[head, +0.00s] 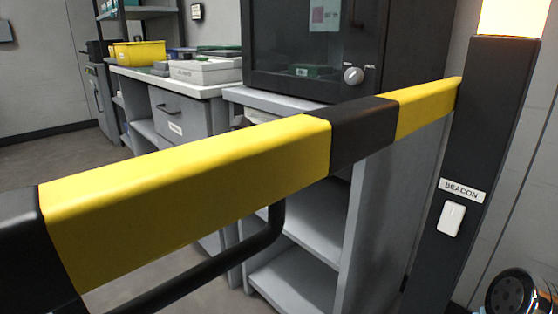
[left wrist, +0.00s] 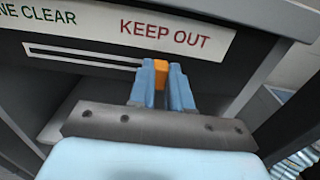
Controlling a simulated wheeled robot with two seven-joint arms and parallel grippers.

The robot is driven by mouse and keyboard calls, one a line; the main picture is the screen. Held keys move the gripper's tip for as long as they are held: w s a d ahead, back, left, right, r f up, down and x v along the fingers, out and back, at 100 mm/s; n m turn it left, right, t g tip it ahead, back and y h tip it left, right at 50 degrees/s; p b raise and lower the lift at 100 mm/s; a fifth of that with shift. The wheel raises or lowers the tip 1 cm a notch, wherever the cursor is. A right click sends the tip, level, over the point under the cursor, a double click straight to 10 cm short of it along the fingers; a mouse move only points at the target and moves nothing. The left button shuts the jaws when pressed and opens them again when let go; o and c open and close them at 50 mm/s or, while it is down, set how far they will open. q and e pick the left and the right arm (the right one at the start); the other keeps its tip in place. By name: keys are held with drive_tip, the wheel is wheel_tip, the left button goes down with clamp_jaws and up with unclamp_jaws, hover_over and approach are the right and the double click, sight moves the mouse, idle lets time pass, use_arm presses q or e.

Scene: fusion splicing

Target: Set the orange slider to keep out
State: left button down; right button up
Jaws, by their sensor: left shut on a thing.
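The orange slider (left wrist: 161,76) shows in the left wrist view, between the two blue fingers of my left gripper (left wrist: 161,88), which is shut on it. The slider sits below the red words KEEP OUT on a white label strip (left wrist: 92,28). A long slot (left wrist: 80,56) runs to the left of the fingers, toward the green words ending in NE CLEAR. The fingers hide whether the slot continues to the right of the slider. Neither gripper nor the slider can be made out in the head view.
A yellow and black barrier bar (head: 200,182) crosses the head view and reaches a dark post (head: 482,120) with a BEACON label and white switch (head: 451,218). Behind it stand a grey shelf unit (head: 315,222), a dark cabinet (head: 305,50) and a bench with a yellow bin (head: 139,54).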

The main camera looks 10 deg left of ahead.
use_arm(q)
drive_tip(key=shift+s+d, duration=0.15)
drive_tip(key=shift+d, duration=0.05)
drive_tip(key=c, duration=1)
unclamp_jaws()
drive_tip(key=shift+c, duration=0.2)
drive_tip(key=p+v, duration=0.1)
drive_tip(key=v, duration=1.2)
drive_tip(key=shift+s+a+p, duration=0.25)
drive_tip(key=shift+s+p, duration=0.05)
drive_tip(key=shift+p, duration=0.05)
